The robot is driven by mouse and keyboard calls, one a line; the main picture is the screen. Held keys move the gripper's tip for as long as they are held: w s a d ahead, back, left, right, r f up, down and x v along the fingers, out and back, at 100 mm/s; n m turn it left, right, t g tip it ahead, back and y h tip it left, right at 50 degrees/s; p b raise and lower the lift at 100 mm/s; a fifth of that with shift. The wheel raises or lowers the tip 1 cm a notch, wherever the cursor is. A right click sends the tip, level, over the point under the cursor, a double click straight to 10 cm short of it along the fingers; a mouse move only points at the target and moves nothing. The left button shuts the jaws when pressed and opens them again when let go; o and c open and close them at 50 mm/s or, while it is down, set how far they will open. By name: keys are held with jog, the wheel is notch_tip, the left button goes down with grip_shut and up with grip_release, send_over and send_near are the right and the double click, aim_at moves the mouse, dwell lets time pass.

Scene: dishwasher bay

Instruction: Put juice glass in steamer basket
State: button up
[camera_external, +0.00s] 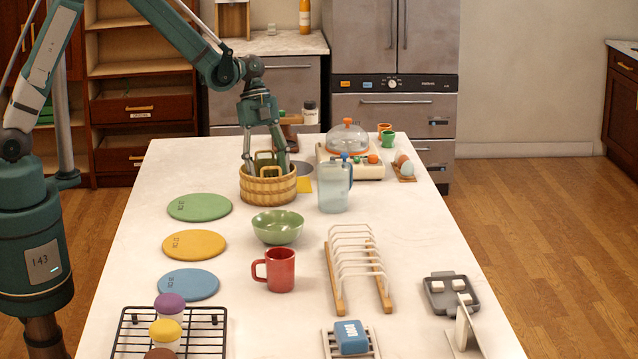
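A green bowl (278,228), red mug (280,271) and white dish rack (354,258) are nearer. Green, yellow and blue round mats (199,208) lie flat at left.

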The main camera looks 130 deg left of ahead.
aim_at(263, 155)
jog(key=shift+r, duration=0.2)
jog(key=shift+p+v, duration=1.4)
jog(key=shift+v, duration=2.35)
jog(key=w+d+r+n+b, duration=0.1)
jog(key=w+d+r, duration=0.3)
jog(key=d, duration=0.7)
jog(key=w+d+r+y+b, duration=0.1)
jog(key=w+d+r, duration=0.3)
jog(key=d, duration=0.6)
jog(key=w+d+r+n+b, duration=0.1)
jog(key=w+d+r, duration=0.3)
jog(key=d, duration=0.7)
jog(key=s+d+f+n+t+b, duration=0.1)
jog(key=s+d, duration=0.4)
jog(key=d, duration=1.1)
jog(key=s+d+f+n+t+b, duration=0.1)
jog(key=s+d+b, duration=0.3)
jog(key=d, duration=1.2)
jog(key=shift+s+d+f+t+y+b, duration=0.35)
jog(key=shift+s+f+t, duration=0.25)
jog(key=shift+s+f, duration=0.25)
jog(key=shift+r, duration=0.1)
